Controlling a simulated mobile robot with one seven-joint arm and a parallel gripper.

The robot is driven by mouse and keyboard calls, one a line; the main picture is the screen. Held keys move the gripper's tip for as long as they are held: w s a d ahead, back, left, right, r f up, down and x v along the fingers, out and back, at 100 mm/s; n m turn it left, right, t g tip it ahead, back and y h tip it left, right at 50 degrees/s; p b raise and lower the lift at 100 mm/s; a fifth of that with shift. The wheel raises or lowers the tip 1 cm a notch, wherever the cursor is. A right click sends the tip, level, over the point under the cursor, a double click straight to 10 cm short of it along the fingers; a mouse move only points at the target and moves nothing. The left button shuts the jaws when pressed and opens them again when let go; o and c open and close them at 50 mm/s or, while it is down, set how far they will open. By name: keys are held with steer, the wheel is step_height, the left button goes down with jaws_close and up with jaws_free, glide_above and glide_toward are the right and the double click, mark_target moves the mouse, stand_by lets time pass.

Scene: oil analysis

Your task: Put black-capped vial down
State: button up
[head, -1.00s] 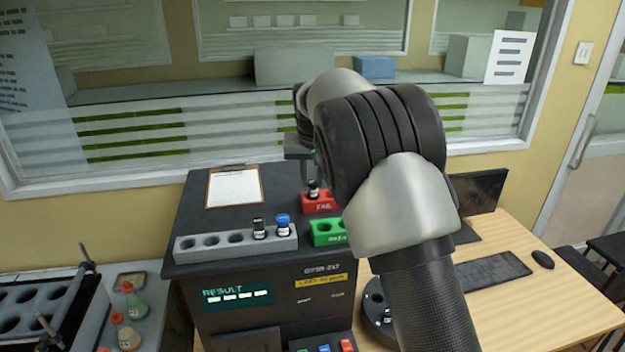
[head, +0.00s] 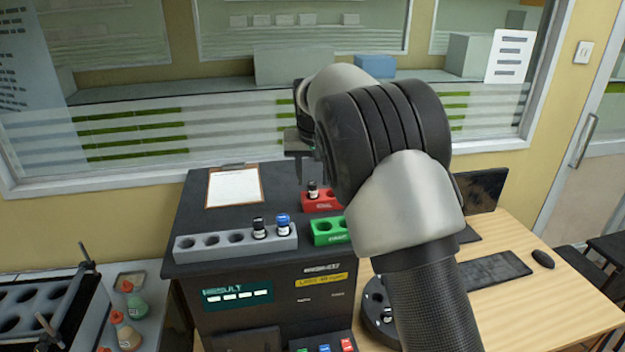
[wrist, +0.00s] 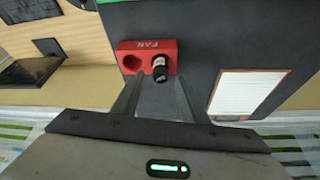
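A black-capped vial (head: 313,190) stands upright in the red FAIL rack (head: 325,203) on top of the dark analyser. In the wrist view the vial (wrist: 160,68) sits in one hole of the red rack (wrist: 147,48), and the other hole is empty. My gripper (wrist: 158,92) is open, its two fingers apart and empty, with the vial just beyond the tips. In the head view my gripper (head: 299,178) is behind and slightly left of the vial, partly hidden by my arm.
A grey rack (head: 190,250) holds another black-capped vial (head: 259,228) and a blue-capped vial (head: 283,224). A green rack (head: 328,232) stands in front of the red one. A clipboard (head: 234,187) lies at the back left of the analyser top.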

steer(key=v, duration=1.1)
steer(key=s+d+r, duration=0.4)
steer(key=s+d, duration=0.4)
steer(key=d, duration=0.1)
steer(key=s+d+f, duration=0.2)
steer(key=s+d, duration=0.1)
steer(key=s, duration=0.6)
steer(key=s+d+f, duration=0.3)
steer(key=s+d, duration=0.1)
steer(key=s, duration=0.6)
steer(key=s+d+f+m+t, duration=0.1)
steer(key=s+d+f, duration=0.2)
steer(key=s, duration=0.7)
steer(key=shift+d+f+b, duration=0.2)
steer(key=shift+b, duration=0.1)
